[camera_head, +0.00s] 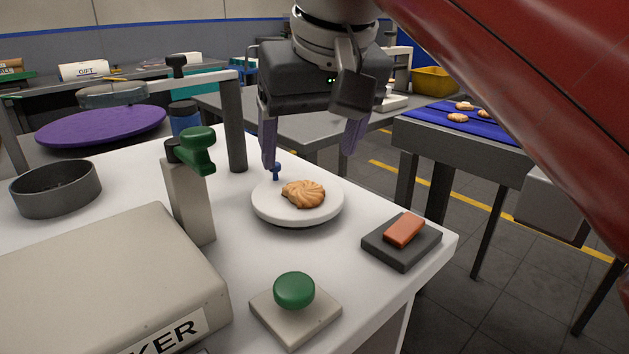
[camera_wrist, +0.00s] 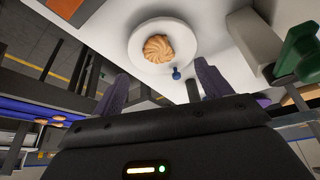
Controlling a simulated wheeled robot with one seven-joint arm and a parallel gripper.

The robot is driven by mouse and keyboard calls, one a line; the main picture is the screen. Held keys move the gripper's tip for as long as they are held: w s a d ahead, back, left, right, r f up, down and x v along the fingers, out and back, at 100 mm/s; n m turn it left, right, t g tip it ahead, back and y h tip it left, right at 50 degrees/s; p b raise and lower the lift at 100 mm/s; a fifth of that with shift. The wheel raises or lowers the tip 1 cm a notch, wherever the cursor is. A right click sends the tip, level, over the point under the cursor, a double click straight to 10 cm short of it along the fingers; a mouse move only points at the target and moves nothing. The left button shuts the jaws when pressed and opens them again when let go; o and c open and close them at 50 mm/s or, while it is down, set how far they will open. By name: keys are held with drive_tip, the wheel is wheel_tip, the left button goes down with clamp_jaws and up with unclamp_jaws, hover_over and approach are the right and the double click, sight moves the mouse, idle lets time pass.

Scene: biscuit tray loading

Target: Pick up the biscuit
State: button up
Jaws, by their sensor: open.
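A golden swirled biscuit (camera_head: 303,194) lies on a round white plate (camera_head: 270,212) near the middle of the white table. A small blue peg (camera_head: 276,171) stands by the plate's back edge. My gripper (camera_head: 311,162) is open and empty. Its two purple fingers hang above and behind the plate, apart from the biscuit. In the wrist view the biscuit (camera_wrist: 158,49) and plate (camera_wrist: 190,50) show beyond the fingertips (camera_wrist: 160,75).
A green-knobbed post (camera_head: 190,190) and a grey arch stand left of the plate. A green button (camera_head: 294,290), a dark pad with an orange block (camera_head: 404,230) and a beige box (camera_head: 110,290) are nearer. A blue-topped table (camera_head: 445,118) at right holds several biscuits.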

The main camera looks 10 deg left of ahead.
sight(304, 188)
drive_tip(key=b+x, duration=0.1)
drive_tip(key=x, duration=0.5)
drive_tip(key=shift+f, duration=0.1)
drive_tip(key=c, duration=0.8)
